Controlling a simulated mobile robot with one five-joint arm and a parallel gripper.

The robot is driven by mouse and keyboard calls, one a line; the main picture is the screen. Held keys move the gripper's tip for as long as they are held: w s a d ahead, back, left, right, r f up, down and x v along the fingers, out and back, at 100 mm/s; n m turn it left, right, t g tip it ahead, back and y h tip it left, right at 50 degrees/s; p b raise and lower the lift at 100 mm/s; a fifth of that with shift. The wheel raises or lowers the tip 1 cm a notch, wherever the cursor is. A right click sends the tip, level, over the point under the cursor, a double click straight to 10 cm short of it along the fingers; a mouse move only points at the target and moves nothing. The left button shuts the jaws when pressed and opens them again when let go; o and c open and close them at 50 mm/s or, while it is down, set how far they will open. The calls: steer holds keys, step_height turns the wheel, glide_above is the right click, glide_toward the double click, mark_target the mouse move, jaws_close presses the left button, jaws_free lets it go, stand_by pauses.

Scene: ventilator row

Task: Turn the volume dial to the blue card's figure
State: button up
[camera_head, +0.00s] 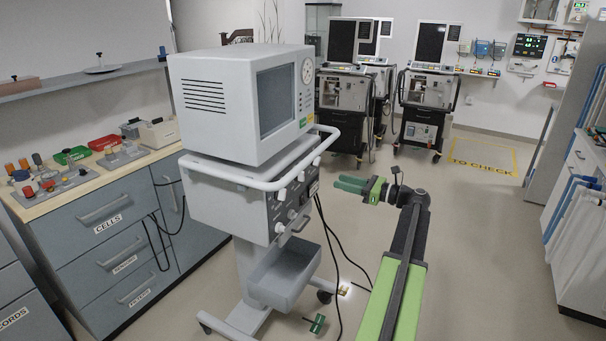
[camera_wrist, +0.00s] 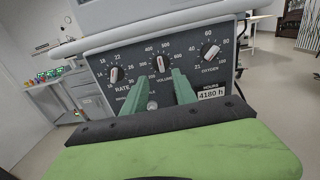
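The volume dial (camera_wrist: 160,63) is the middle of three dials on the dark panel of the ventilator (camera_head: 240,110), with figures around it and a pale pointer standing roughly upright, between about 400 and 500. My gripper (camera_wrist: 157,84) points at the panel with its two green fingers apart, one below left and one below right of the dial. Nothing shows between the fingers, and I cannot tell how far they are from the panel. In the head view my gripper (camera_head: 348,184) is right of the ventilator's front. I cannot make out a blue card in either view.
The rate dial (camera_wrist: 114,75) is on the left and the oxygen dial (camera_wrist: 211,50) on the right. An hours label (camera_wrist: 211,94) reads 4180 h. A white rail (camera_head: 262,183) runs around the ventilator. Black cables (camera_head: 328,235) hang in front. Open floor (camera_head: 475,230) lies right.

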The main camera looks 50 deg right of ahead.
mark_target(304, 173)
steer(key=x, duration=1.4)
steer(key=shift+w+a, duration=0.1)
steer(key=shift+c, duration=0.4)
jaws_close()
